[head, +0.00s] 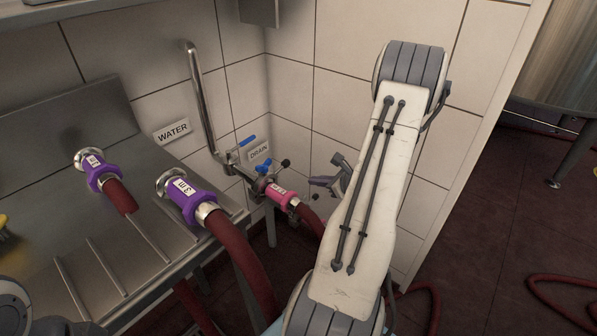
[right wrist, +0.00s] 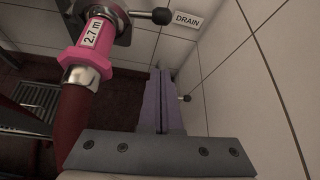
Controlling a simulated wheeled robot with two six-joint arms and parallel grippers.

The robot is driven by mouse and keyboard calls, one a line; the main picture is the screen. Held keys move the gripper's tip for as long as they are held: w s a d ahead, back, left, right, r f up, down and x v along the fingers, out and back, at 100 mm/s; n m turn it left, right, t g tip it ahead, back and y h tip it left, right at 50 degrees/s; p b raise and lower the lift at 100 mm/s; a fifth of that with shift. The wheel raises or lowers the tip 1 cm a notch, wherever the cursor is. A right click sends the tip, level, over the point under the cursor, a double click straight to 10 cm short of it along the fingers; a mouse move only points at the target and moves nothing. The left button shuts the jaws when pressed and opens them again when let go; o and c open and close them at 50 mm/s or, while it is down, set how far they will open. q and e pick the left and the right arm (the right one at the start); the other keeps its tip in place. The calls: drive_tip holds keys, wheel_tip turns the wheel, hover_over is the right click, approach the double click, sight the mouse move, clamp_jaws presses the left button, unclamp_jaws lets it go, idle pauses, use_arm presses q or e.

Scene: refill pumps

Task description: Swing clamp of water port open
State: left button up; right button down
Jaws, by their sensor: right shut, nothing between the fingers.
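The pink hose end (head: 281,196) labelled 2.7 m sits on a metal port below the WATER sign's pipe (head: 203,105) with blue handles; it also shows in the right wrist view (right wrist: 93,40). A clamp lever with a black ball knob (head: 285,162) sticks out to the right of this port; its knob shows in the right wrist view (right wrist: 161,16). My right gripper (head: 320,182) is shut and empty, right of the pink hose end and apart from the knob. Its purple-grey fingers (right wrist: 162,100) point toward the wall. My left gripper is not in view.
A second black knob (right wrist: 186,98) shows just right of my fingers, its mount mostly hidden. The DRAIN sign (head: 259,153) is on the wall. Two purple hose ends (head: 102,176) (head: 187,202) rest at the steel bench (head: 85,215) on the left. Red hoses hang below.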

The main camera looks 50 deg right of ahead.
sight(272, 174)
drive_tip(key=w, duration=0.9)
drive_tip(key=shift+a+f, duration=0.4)
drive_tip(key=shift+a, duration=0.05)
